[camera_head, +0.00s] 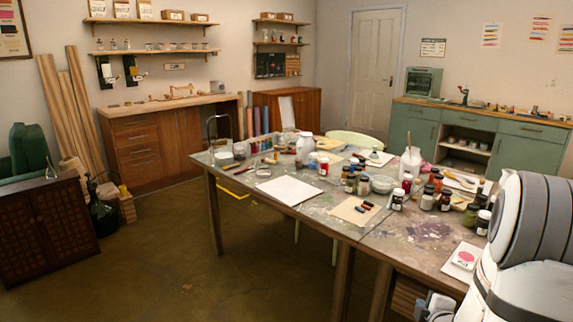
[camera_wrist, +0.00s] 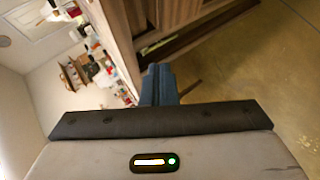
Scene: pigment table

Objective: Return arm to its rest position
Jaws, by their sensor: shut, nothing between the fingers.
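My gripper (camera_wrist: 160,72) shows in the wrist view as two blue fingers pressed together, with nothing between them. It is shut and empty. In the wrist view the side of a wooden piece of furniture rises beyond the fingertips, and the picture is tilted. In the head view my white and grey arm fills the lower right corner, beside the near right end of the work table (camera_head: 345,232). The fingertips are hard to make out there. No task object is in my grip.
The table carries several pigment jars (camera_head: 397,199), a white sheet (camera_head: 289,191) and a card with a pink spot (camera_head: 464,257) close to my arm. A green cabinet (camera_head: 533,153) stands behind at the right. Open floor (camera_head: 180,262) lies left of the table.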

